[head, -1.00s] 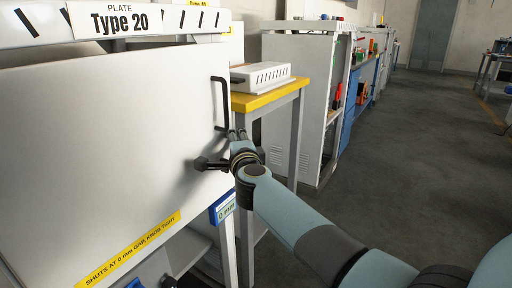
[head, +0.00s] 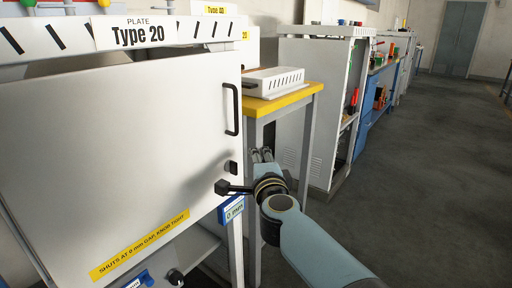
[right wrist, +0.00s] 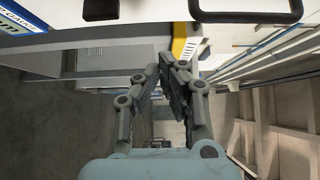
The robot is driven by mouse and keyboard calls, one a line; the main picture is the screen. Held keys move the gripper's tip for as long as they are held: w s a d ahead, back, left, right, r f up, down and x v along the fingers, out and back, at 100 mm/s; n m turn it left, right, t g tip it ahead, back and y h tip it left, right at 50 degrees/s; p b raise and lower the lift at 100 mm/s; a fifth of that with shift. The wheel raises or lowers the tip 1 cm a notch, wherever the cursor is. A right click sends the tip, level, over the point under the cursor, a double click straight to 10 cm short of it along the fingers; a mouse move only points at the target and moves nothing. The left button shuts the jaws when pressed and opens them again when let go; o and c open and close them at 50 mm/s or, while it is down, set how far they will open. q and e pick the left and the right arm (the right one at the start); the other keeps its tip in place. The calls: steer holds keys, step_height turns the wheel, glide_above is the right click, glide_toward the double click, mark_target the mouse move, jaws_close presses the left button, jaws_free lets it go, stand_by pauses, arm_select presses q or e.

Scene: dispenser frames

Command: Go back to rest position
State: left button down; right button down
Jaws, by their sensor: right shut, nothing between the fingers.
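My right gripper (head: 262,155) is shut and empty, just to the right of the white dispenser door (head: 120,130), in front of the yellow-topped table's legs. It looks apart from the door's black handle (head: 232,108), which is up and to its left. In the right wrist view the fingers (right wrist: 162,66) meet at their tips with nothing held. The handle (right wrist: 245,14) shows at the top there, with a dark latch (right wrist: 101,10) at top left. My left gripper is not in view.
A yellow-topped table (head: 280,102) with a white slotted box (head: 273,80) stands right of the door. A grey cabinet (head: 310,110) is behind it. A blue label (head: 231,210) sits below the door's corner. The floor (head: 420,190) at right is open.

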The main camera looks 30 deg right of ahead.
steer(key=s+a+f+n+g+y, duration=0.1)
steer(key=s+f+n+g+y, duration=0.15)
steer(key=s+f+n, duration=0.75)
steer(key=s+a+f+n+g+y, duration=0.15)
steer(key=s+f+g, duration=0.25)
steer(key=s+f, duration=1.4)
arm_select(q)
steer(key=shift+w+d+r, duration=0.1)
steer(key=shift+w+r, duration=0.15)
arm_select(e)
steer(key=s+d+f+n+g, duration=0.1)
steer(key=s+f+n+g, duration=0.2)
steer(key=s+f, duration=0.3)
steer(key=s+d+f+n+g+y, duration=0.1)
steer(key=s+f+n+g, duration=0.2)
steer(key=s+f, duration=0.4)
steer(key=s+f+n+g, duration=0.3)
steer(key=s+f+n, duration=0.2)
steer(key=s, duration=1.1)
steer(key=shift+s+d+f+g+y, duration=0.3)
steer(key=shift+s+d+f+g, duration=0.1)
steer(key=shift+f, duration=0.45)
steer(key=c, duration=2)
jaws_free()
